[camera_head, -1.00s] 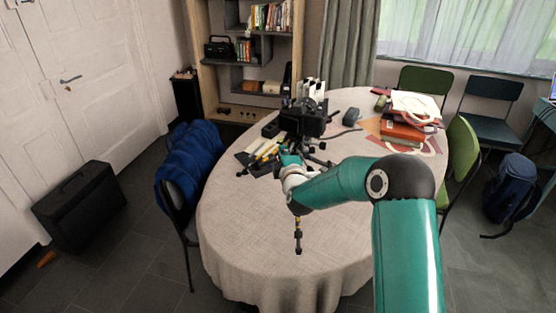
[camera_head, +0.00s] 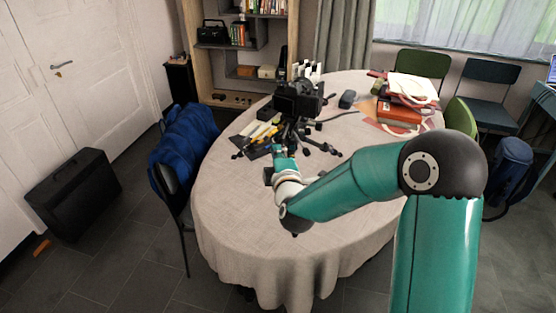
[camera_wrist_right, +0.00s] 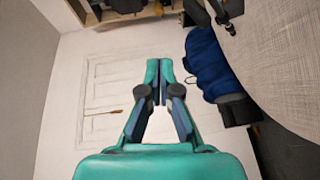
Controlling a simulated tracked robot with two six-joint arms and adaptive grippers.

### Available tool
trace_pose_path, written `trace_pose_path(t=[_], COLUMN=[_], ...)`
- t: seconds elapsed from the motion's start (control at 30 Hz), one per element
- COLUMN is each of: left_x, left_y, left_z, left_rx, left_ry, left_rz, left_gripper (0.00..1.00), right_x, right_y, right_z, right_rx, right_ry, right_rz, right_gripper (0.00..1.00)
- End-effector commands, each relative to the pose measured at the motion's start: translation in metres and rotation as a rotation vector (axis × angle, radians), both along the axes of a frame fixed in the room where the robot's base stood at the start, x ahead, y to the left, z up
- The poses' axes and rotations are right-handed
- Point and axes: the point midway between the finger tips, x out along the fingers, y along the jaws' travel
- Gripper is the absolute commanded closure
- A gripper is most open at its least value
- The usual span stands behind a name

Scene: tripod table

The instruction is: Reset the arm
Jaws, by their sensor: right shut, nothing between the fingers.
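My right arm (camera_head: 370,180) reaches over the table from the right in the head view, with its wrist (camera_head: 288,190) in front of the tripod. My right gripper (camera_wrist_right: 158,88) is shut and empty in the right wrist view, pointing towards the white door. Its fingertips cannot be made out clearly in the head view. A black camera (camera_head: 298,98) stands on a dark tripod (camera_head: 293,132) on the table; my wrist hides part of the near side. My left gripper is not in view.
The cloth-covered table (camera_head: 235,210) has clear room at its front left. A chair with a blue jacket (camera_head: 185,140) stands at its left, also in the right wrist view (camera_wrist_right: 212,65). A black case (camera_head: 72,190) stands by the door (camera_head: 75,75).

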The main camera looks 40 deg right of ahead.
Motion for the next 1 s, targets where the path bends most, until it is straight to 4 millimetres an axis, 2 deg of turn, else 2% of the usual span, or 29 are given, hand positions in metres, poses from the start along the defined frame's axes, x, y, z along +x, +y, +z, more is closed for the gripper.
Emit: trace_pose_path(t=[0.2, 0.77, 0.87, 0.97, 1.0], left_x=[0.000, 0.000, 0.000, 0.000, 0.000], left_y=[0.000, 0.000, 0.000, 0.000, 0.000], left_z=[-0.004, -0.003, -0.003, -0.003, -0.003], left_rx=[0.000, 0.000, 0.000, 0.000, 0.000], left_ry=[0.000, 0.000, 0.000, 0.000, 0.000], left_rz=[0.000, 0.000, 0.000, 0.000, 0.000], left_gripper=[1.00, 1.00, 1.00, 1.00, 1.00], right_x=[-0.013, -0.013, -0.010, -0.009, -0.010], right_y=[0.006, 0.007, 0.012, 0.024, 0.033], right_z=[0.001, -0.003, -0.021, -0.061, -0.082], right_rx=[0.000, 0.001, 0.007, 0.018, 0.022], right_ry=[0.000, 0.008, 0.042, 0.118, 0.159], right_rz=[0.000, 0.001, 0.012, 0.038, 0.058], right_gripper=[1.00, 1.00, 1.00, 1.00, 1.00])
